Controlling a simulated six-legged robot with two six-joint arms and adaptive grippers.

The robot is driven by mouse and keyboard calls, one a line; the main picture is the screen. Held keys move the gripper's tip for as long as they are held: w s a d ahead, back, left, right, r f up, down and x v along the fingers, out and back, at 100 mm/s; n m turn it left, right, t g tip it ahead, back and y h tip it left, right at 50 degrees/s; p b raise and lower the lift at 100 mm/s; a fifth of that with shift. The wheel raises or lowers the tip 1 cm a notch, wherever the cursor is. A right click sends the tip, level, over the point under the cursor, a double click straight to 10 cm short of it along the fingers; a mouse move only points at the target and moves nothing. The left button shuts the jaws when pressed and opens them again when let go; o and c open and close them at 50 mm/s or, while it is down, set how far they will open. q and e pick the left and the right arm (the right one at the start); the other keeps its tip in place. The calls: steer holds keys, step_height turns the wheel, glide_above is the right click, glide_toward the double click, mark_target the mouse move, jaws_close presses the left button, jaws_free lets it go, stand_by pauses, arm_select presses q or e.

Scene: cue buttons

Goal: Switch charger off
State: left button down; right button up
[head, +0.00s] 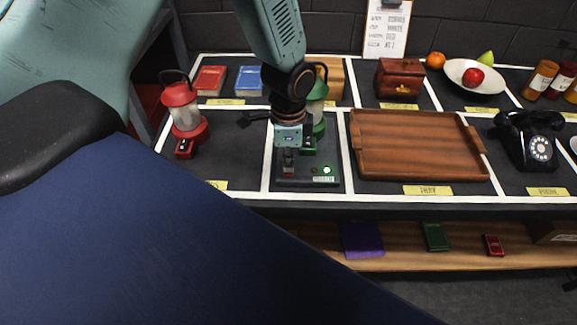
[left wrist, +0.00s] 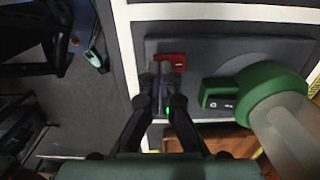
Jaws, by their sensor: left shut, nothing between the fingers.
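The charger (head: 296,182) is a dark flat unit in a white-lined table section, with a small red light, a lit green light (head: 327,169) and a label at its front edge. A green lantern (head: 318,92) stands at it, partly hidden by my arm; its green base also shows in the left wrist view (left wrist: 262,82). My left gripper (head: 288,165) is shut and empty, pointing down over the charger's left part. In the left wrist view its fingertips (left wrist: 166,72) are close at a small red part (left wrist: 172,58) on the charger (left wrist: 220,48); I cannot tell whether they touch. My right gripper is out of view.
A red lantern (head: 184,112) stands to the left. A wooden tray (head: 418,182) lies close on the right, with a black telephone (head: 527,140) beyond. Red (head: 210,79) and blue (head: 249,80) books lie behind. A lower shelf (head: 390,258) holds small items.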

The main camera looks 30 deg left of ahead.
arm_select(q)
steer(key=shift+f, duration=0.6)
stand_by(0.4)
steer(key=shift+r+p, duration=0.6)
steer(key=shift+r, duration=0.15)
steer(key=shift+r+p, duration=0.9)
step_height(320, 180, up, 2)
steer(key=shift+p, duration=1.1)
steer(key=shift+r+p, duration=0.9)
steer(key=shift+f, duration=0.15)
